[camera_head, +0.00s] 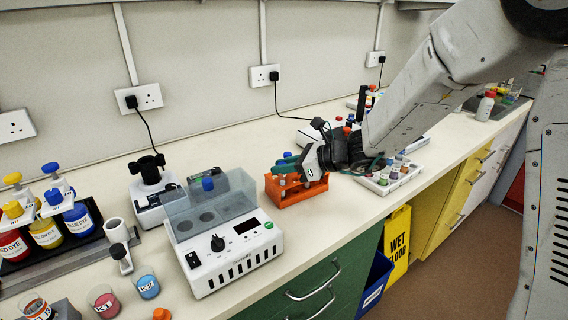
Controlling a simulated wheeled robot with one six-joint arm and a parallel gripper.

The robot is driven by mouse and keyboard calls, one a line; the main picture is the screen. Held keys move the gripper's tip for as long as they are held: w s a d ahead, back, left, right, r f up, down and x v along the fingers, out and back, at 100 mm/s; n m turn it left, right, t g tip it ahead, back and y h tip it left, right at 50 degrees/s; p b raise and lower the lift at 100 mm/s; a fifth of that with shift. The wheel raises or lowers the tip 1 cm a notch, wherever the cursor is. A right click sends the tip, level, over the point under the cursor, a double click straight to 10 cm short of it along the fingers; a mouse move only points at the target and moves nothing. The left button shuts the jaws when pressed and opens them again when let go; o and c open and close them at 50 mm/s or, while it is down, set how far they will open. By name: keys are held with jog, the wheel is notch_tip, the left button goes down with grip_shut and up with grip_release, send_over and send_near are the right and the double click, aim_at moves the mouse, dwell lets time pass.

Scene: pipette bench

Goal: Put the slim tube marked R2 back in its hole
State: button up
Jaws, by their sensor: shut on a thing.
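An orange rack (300,196) stands on the bench right of the white machine, with small tubes showing in it. My gripper (287,164) reaches in from the right, with its fingertips just over the rack. It is shut on a slim tube, which is mostly hidden by the fingers. A small blue cap (287,154) shows beside the fingertips. The mark R2 is too small to read on any tube, and the rack's holes are mostly hidden by my gripper. I cannot tell whether the held tube is in a hole or above it.
A white machine with a clear lid (232,262) stands close left of the rack. A white tray of small pots (388,182) lies right of it, under my arm. Dye bottles (45,234) and beakers (148,285) are at the left. The bench front by the rack is clear.

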jog(key=o, duration=0.9)
jog(key=v, duration=0.7)
jog(key=shift+s+d+r, duration=0.1)
jog(key=shift+d+r, duration=0.1)
jog(key=shift+d, duration=0.15)
